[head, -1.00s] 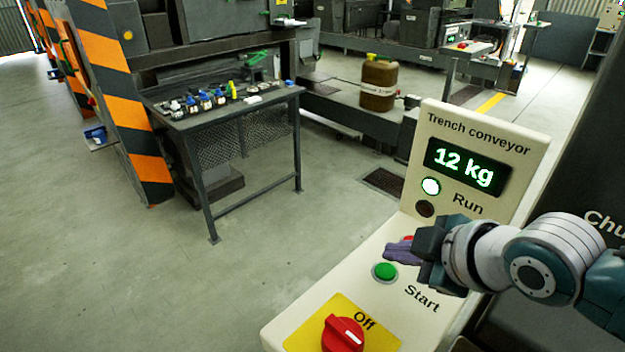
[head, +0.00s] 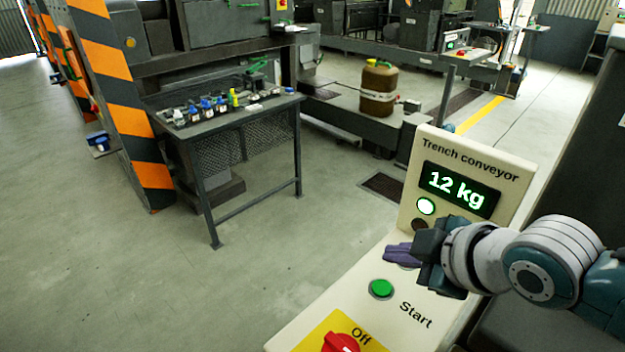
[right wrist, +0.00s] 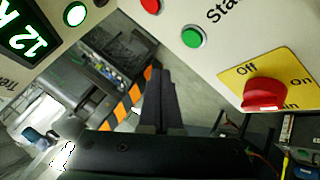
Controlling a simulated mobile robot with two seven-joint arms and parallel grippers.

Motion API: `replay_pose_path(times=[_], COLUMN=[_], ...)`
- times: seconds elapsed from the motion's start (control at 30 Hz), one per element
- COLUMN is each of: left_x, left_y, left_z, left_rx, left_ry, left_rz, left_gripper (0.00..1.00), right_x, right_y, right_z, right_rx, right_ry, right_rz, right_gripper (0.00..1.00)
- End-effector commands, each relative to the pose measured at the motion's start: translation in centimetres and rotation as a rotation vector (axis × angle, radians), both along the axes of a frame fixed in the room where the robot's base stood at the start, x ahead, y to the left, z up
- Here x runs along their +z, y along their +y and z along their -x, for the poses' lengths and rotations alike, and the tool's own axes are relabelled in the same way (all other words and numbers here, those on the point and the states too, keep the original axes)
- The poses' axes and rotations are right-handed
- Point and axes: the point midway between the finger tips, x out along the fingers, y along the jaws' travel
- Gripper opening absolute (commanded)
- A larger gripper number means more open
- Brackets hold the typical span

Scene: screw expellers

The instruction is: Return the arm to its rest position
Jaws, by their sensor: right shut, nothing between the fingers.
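My right gripper (head: 392,254) reaches in from the right over the Trench conveyor control panel (head: 345,300). Its fingers are shut with nothing between them, and they also show in the right wrist view (right wrist: 158,90). In the head view it hides the "Run" label and part of the panel near the green Start button (head: 381,289). The fingers look apart from the buttons. The display (head: 458,190) reads 12 kg and a white lamp (head: 426,206) below it is lit. The red rotary switch (right wrist: 265,94) points toward Off. My left gripper is not in view.
A red button (right wrist: 150,5) sits beside the green one. A dark table (head: 235,110) with small bottles stands at the left, behind open floor. A brown jug (head: 378,90) stands on a low ledge. A striped orange-black post (head: 115,100) rises at the far left.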

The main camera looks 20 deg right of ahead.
Motion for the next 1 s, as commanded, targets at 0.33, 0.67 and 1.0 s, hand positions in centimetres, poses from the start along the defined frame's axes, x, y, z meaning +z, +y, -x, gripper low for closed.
replay_pose_path(times=[0.33, 0.67, 1.0], left_x=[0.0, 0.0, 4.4], left_y=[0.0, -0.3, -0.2], left_z=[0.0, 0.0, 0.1], left_rx=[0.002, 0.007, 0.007], left_ry=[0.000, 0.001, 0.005], left_rz=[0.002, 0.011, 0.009], left_gripper=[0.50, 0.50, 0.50], right_x=[0.1, 3.7, 11.8], right_y=[1.8, 6.7, 6.5], right_z=[1.8, 13.3, 19.8], right_rx=[-0.023, -0.329, -0.595], right_ry=[0.053, 0.359, 0.494], right_rz=[-0.048, -0.256, -0.329], right_gripper=[0.00, 0.00, 0.00])
